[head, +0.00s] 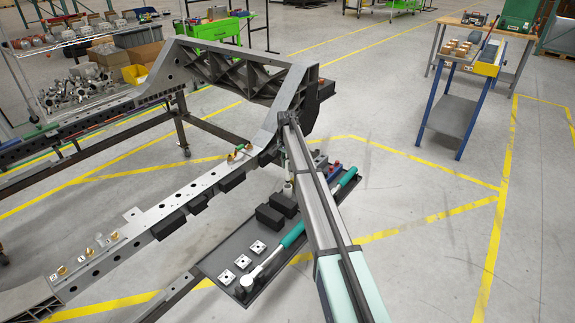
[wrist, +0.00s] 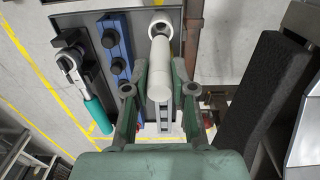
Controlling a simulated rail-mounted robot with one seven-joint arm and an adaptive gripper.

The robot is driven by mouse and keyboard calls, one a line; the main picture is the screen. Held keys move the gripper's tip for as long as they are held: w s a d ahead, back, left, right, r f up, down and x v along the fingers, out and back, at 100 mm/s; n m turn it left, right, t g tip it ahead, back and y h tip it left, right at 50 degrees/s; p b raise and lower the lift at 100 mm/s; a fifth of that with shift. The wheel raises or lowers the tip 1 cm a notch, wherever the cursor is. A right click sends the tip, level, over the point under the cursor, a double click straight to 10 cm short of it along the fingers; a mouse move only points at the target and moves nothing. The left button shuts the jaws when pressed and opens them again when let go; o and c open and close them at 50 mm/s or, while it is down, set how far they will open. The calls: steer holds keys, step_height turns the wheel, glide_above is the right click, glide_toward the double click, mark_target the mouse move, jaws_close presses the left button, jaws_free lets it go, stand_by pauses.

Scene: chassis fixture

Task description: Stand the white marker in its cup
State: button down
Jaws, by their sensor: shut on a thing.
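In the wrist view, my gripper (wrist: 160,88) is shut with the white marker (wrist: 160,72) between its green fingers. The marker looks like a pale cylinder and runs up the picture from between the fingers. A round white rim, seemingly the cup (wrist: 158,20), shows just beyond the marker's far end. I cannot tell whether the marker's end is inside the cup or only above it. In the head view, my arm hides most of the gripper and the marker.
A dark tray (head: 222,262) holds a teal-handled ratchet (head: 291,236), black blocks (head: 270,217) and square plates (head: 257,247). A blue holder with black knobs (wrist: 116,48) is left of the marker. The grey chassis rail (head: 160,207) runs alongside, with black pads. Open floor lies right.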

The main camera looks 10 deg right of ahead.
mark_target(288, 175)
steer(key=shift+f, duration=0.15)
stand_by(0.5)
steer(key=shift+f+b, duration=0.55)
steer(key=shift+f, duration=2.45)
steer(key=c, duration=0.9)
jaws_free()
steer(key=shift+r, duration=0.1)
steer(key=shift+r+p, duration=1.95)
steer(key=shift+r, duration=2.5)
